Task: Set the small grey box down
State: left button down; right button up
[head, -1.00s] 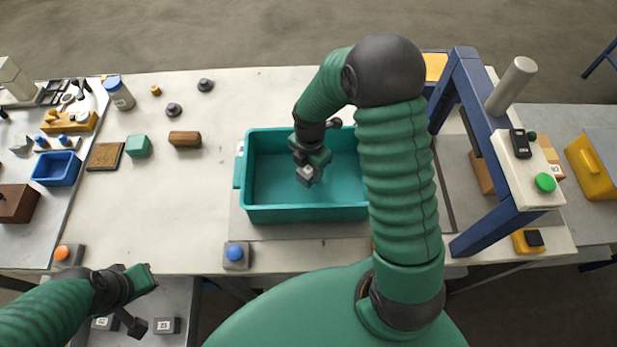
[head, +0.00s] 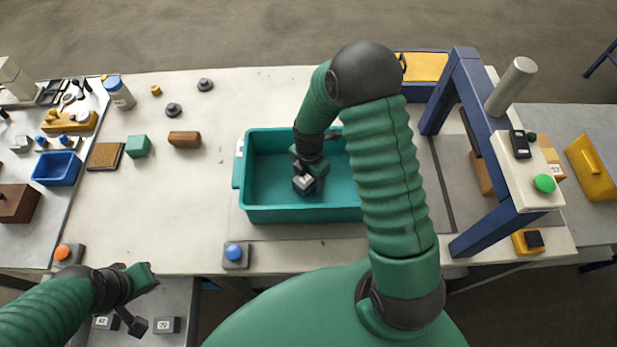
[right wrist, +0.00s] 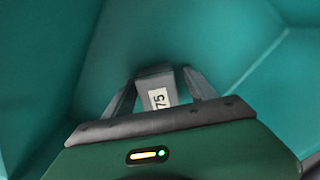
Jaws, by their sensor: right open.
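The small grey box (head: 304,183) is inside the teal bin (head: 241,185), left of its middle. In the right wrist view the grey box (right wrist: 157,90) carries a white label reading 75 and lies between the fingers. My right gripper (head: 303,180) reaches down into the bin at the box. In the right wrist view its fingers (right wrist: 158,92) stand apart on both sides of the box. Whether the box rests fully on the bin floor is hard to tell. My left gripper (head: 148,300) is at the lower left, away from the bin, and its jaws seem apart with nothing between them.
A blue-button box (head: 235,255) stands in front of the bin. A blue press frame (head: 470,130) rises to the right. A green block (head: 138,146) and a brown block (head: 184,139) lie left of the bin. The white table between them and its front edge is clear.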

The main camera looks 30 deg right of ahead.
aim_at(308, 177)
jog(key=shift+a+r, duration=0.2)
jog(key=shift+r, duration=0.2)
notch_tip(308, 177, up, 12)
jog(key=s+a+m+t, duration=0.1)
jog(key=s+a+m, duration=0.1)
jog(key=m, duration=0.5)
jog(key=s+a+m, duration=0.3)
jog(key=s+m, duration=0.1)
jog(key=m, duration=0.2)
jog(key=s+a+r+m+t, duration=0.1)
jog(key=s+a+m, duration=0.2)
jog(key=m, duration=0.4)
jog(key=shift+s+r+m+t+b, duration=0.1)
jog(key=shift+s+m+t+b, duration=0.2)
jog(key=shift+w+d, duration=0.1)
